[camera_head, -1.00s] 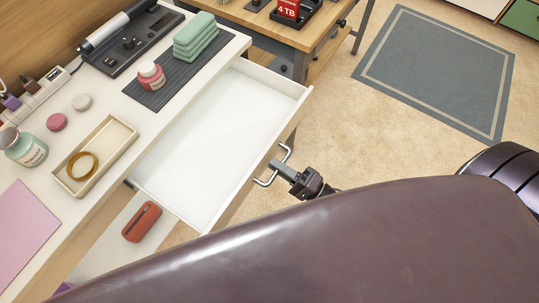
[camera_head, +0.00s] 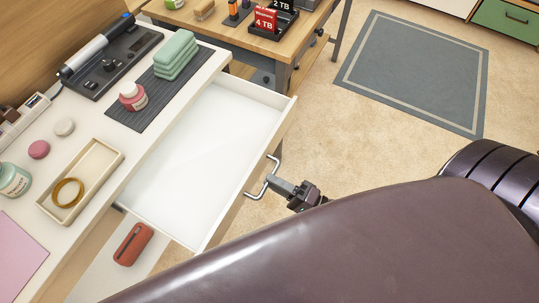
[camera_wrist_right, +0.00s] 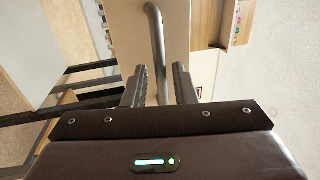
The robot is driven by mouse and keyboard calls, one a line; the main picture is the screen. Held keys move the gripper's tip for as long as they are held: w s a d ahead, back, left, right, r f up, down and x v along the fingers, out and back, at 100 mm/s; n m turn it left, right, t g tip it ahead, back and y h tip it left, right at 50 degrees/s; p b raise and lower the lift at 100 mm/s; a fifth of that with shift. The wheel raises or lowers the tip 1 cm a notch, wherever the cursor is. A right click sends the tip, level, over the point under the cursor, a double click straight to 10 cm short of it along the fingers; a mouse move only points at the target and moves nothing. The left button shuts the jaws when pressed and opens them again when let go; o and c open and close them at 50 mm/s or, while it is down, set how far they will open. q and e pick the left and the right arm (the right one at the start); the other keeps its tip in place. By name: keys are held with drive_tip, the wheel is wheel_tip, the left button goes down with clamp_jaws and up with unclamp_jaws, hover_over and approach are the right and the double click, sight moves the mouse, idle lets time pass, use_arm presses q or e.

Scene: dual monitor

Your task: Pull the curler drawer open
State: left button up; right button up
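The drawer (camera_head: 205,150) is white inside, empty, and stands pulled far out from the white desk. Its metal bar handle (camera_head: 266,180) is on the front panel. My right gripper (camera_head: 275,183) is at the handle, at the middle of the drawer front. In the right wrist view the handle bar (camera_wrist_right: 157,45) runs between the two fingers of my right gripper (camera_wrist_right: 159,85). The fingers are apart, with a gap on each side of the bar. No curler shows in the drawer. My left gripper is not in view.
The desk (camera_head: 95,135) holds a tray (camera_head: 110,158) with a ring, a dark ribbed mat (camera_head: 140,112) with green towels, and a black-and-silver device (camera_head: 105,65). A red case (camera_head: 132,244) lies below. My arm covers the lower right; floor is clear beyond the drawer.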

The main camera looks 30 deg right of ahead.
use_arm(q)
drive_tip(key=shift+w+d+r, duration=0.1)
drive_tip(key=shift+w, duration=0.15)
use_arm(e)
drive_tip(key=v, duration=0.6)
